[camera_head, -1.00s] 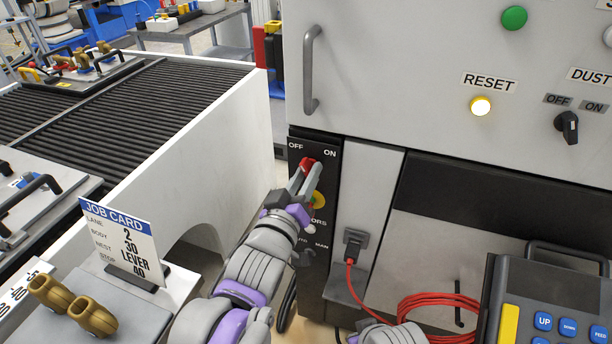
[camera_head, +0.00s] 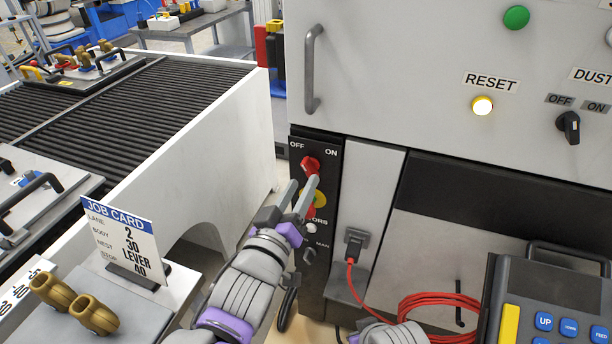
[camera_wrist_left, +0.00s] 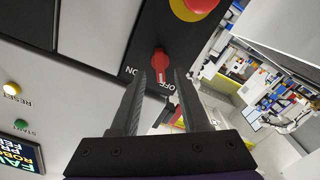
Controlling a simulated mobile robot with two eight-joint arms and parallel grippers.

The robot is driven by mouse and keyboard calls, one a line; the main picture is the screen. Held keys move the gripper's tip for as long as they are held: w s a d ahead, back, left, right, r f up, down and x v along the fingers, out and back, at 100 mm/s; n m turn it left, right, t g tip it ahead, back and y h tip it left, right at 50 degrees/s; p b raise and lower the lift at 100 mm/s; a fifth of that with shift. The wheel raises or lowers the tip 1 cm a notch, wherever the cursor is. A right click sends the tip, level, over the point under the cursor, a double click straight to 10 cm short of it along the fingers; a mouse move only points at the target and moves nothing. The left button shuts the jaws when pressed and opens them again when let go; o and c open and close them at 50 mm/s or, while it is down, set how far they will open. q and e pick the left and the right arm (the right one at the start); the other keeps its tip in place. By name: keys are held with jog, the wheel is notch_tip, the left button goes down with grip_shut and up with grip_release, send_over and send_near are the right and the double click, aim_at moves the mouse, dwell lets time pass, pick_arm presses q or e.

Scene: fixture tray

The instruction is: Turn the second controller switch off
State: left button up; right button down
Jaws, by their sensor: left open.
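A red rotary switch (camera_head: 311,164) sits on the black control panel (camera_head: 325,262) between the OFF and ON labels. It also shows in the left wrist view (camera_wrist_left: 160,62), just beyond the fingertips, its handle roughly upright in that picture. My left gripper (camera_head: 301,182) is open and empty, its tips just below and in front of the switch. In the left wrist view, its fingers (camera_wrist_left: 162,74) point at the switch, apparently clear of it. A red button on a yellow disc (camera_head: 320,199) is partly hidden behind the fingers.
A lower selector knob marked MAN (camera_head: 309,256) is near my left wrist. A red cable (camera_head: 440,302) and a keypad pendant (camera_head: 550,300) are at right. A job card (camera_head: 125,245) stands at left. The conveyor's white side wall (camera_head: 215,150) is left of the panel.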

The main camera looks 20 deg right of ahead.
pick_arm(q)
jog(key=v, duration=0.6)
jog(key=shift+s+a, duration=0.2)
jog(key=shift+s, duration=0.05)
pick_arm(e)
jog(key=shift+s, duration=0.15)
